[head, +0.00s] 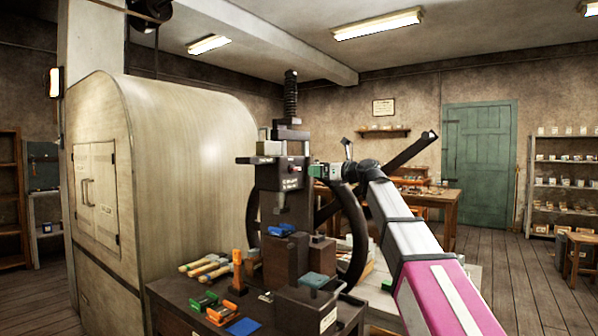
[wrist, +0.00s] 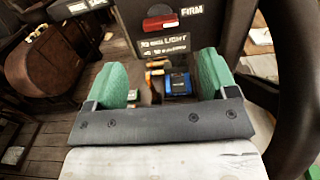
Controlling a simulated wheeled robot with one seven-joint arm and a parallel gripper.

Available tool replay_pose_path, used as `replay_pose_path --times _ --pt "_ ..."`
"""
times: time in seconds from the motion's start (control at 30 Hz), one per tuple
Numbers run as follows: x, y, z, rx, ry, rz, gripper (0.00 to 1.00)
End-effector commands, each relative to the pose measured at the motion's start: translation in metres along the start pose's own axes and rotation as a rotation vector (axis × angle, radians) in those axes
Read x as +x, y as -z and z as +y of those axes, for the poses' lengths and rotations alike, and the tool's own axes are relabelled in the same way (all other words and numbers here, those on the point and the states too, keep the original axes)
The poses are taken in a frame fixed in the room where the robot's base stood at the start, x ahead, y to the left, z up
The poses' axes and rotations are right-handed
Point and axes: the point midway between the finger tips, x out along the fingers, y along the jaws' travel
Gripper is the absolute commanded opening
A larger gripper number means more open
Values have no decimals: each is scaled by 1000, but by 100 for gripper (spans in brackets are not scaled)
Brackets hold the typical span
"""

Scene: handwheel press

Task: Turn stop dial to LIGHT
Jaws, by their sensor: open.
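The stop dial (wrist: 161,22) is a red bar-shaped knob on the dark face of the press (wrist: 130,20), at the top of the wrist view. The bar lies nearly level. FIRM is lettered to its right and LIGHT just below it, in white. In the head view the dial (head: 292,168) is a small reddish spot on the press head (head: 270,178). My gripper (wrist: 163,78) is open, its two green fingers apart with nothing held between them. In the head view my gripper (head: 322,171) is just right of the dial, and its fingers are partly hidden.
A large dark handwheel (head: 352,235) stands right behind the press, close to my arm. The bench (head: 190,312) below carries wooden-handled tools (head: 205,266), green and orange clips and a dark box (head: 305,308). A big beige cabinet (head: 180,170) fills the left.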

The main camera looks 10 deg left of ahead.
Motion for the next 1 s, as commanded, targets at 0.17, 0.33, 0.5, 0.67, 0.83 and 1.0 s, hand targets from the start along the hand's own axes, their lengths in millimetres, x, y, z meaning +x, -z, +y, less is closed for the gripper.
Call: replay_pose_path --times 0.17,0.33,0.5,0.67,0.83,1.0 --pt "31 0 -2 -1 -2 2 79" --pt "61 0 -2 -3 -1 3 79" --pt "85 0 -1 -3 -1 2 79" --pt "96 1 -1 -4 0 2 79" --pt "99 1 0 -4 1 2 79" --pt "98 2 0 -4 1 3 79"
